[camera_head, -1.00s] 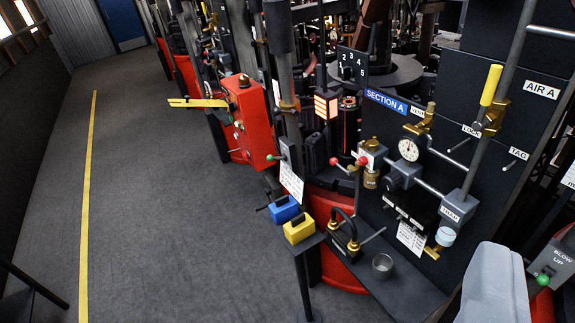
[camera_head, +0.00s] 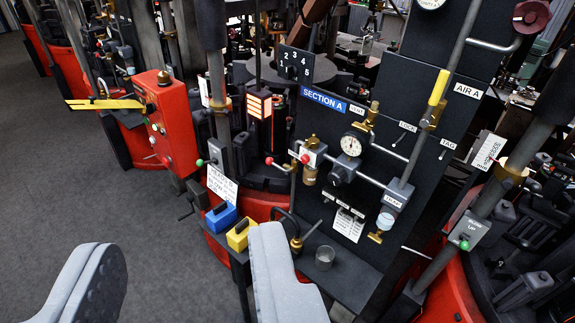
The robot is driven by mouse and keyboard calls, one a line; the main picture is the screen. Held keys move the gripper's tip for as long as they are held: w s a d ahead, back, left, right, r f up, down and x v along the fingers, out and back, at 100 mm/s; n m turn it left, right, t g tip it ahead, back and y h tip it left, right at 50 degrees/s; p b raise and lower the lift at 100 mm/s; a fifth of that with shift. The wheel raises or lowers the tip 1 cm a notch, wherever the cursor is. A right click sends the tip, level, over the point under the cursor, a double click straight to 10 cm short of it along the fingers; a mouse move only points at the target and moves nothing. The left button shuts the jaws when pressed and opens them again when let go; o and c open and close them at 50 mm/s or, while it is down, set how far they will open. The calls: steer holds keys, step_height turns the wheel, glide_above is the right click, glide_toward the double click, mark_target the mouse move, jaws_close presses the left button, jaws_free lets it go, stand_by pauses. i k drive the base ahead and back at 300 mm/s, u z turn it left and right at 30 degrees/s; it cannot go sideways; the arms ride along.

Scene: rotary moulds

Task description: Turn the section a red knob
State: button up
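The dark Section A panel (camera_head: 395,105) stands right of centre, with a blue "SECTION A" sign (camera_head: 323,100). At its left, a small red ball knob (camera_head: 304,159) sits by a brass-and-grey valve fitting, and another red ball knob (camera_head: 269,160) sits just left of it. A dark red round handwheel (camera_head: 531,16) is at the top right. I cannot tell which one the task means. My gripper (camera_head: 185,245) is open and empty, with its two grey fingers wide apart in the foreground. It is apart from all the knobs.
A red control box (camera_head: 165,125) with a yellow arm stands at the left. A blue block (camera_head: 221,217) and a yellow block (camera_head: 241,235) are in front of the panel. A dark shelf holds a grey cup (camera_head: 325,257). Grey floor (camera_head: 60,190) is clear at the left.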

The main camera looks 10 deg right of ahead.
mark_target(304, 159)
steer(key=u, duration=0.1)
steer(key=i, duration=1)
steer(key=z, duration=0.1)
